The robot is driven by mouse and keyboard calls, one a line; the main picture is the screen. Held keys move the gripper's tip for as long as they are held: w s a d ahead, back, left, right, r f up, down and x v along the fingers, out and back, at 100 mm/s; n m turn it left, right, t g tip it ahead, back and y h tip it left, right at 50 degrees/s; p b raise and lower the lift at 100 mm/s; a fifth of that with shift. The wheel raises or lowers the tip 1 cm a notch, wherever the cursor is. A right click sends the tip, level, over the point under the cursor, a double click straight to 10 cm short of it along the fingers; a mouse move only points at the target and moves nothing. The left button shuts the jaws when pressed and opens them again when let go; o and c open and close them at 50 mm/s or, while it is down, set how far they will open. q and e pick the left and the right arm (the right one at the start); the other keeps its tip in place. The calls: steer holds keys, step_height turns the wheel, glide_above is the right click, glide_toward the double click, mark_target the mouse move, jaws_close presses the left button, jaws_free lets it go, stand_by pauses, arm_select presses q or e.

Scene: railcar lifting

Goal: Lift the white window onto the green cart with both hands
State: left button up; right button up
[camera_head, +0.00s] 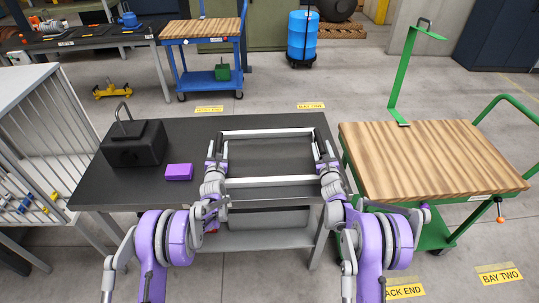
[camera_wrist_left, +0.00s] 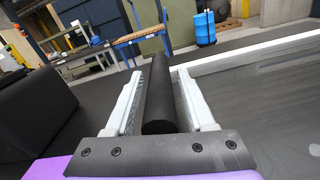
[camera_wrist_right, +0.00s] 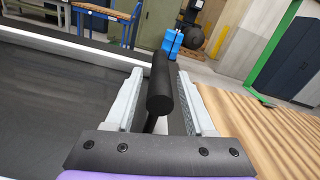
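The white window (camera_head: 268,182) lies flat on the dark table, with white bars along its far and near edges and a dark pane. A black bar handle (camera_wrist_left: 160,98) at its left side lies between the fingers of my left gripper (camera_head: 217,158). A black handle (camera_wrist_right: 160,88) at its right side lies between the fingers of my right gripper (camera_head: 326,157). Gaps show beside both handles, so both grippers look open around them. The green cart (camera_head: 433,158) with a wooden top stands just right of the table, its top empty.
The dark table (camera_head: 90,188) also holds a black block with a loop handle (camera_head: 134,142) and a purple box (camera_head: 179,172), left of the window. A green post (camera_head: 408,80) rises at the cart's far left corner. A blue cart (camera_head: 203,30) stands behind.

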arm_select(q)
jaws_close()
arm_select(e)
jaws_close()
stand_by(0.8)
arm_select(q)
steer(key=shift+r, duration=0.2)
arm_select(e)
steer(key=shift+r, duration=0.15)
